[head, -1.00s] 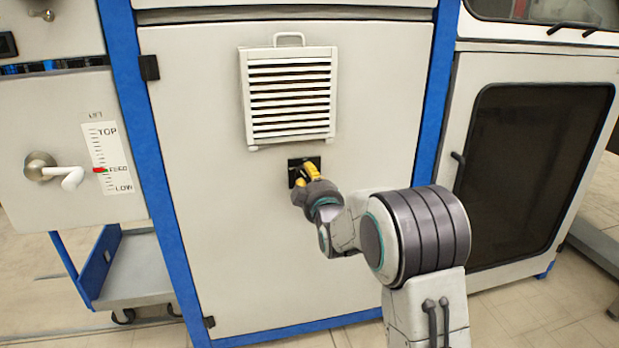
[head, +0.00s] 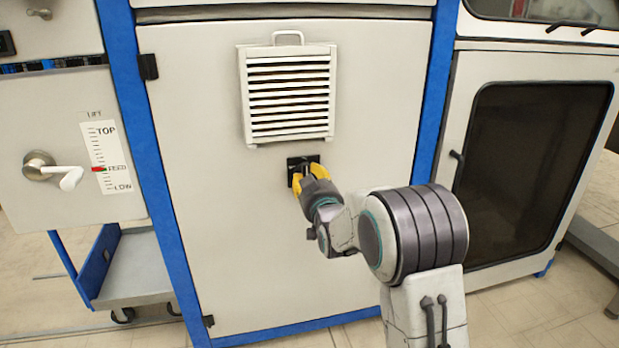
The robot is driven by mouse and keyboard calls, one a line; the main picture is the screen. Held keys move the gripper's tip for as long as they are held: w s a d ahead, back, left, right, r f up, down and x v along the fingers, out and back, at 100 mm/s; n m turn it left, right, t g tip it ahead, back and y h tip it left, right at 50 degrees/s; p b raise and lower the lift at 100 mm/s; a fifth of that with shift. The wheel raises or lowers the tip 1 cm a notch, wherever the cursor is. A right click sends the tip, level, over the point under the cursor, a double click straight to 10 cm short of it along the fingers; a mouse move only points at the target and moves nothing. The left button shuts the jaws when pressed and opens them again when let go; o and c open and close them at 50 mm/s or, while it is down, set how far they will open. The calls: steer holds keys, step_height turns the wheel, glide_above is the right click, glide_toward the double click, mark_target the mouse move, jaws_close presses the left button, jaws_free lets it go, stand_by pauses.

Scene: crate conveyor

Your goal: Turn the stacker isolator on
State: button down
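The isolator (head: 292,162) is a small black plate on the pale cabinet door, below the louvred vent. My gripper (head: 306,174), with yellow fingers, is right in front of it and covers much of its lower part. The two fingers show apart, one at the left and one at the right, with a dark part of the isolator between them. I cannot tell whether the fingers touch the knob or grip it. The knob's position is hidden.
A louvred vent (head: 288,95) with a top handle juts out just above the isolator. A lever (head: 62,176) with a TOP-to-LOW scale (head: 106,158) is at left. A dark-windowed door (head: 530,170) is at right. A cart (head: 135,270) stands low at left.

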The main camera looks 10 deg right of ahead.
steer(key=shift+a, duration=0.15)
steer(key=c, duration=0.9)
jaws_free()
steer(key=shift+s, duration=6)
steer(key=shift+r, duration=0.1)
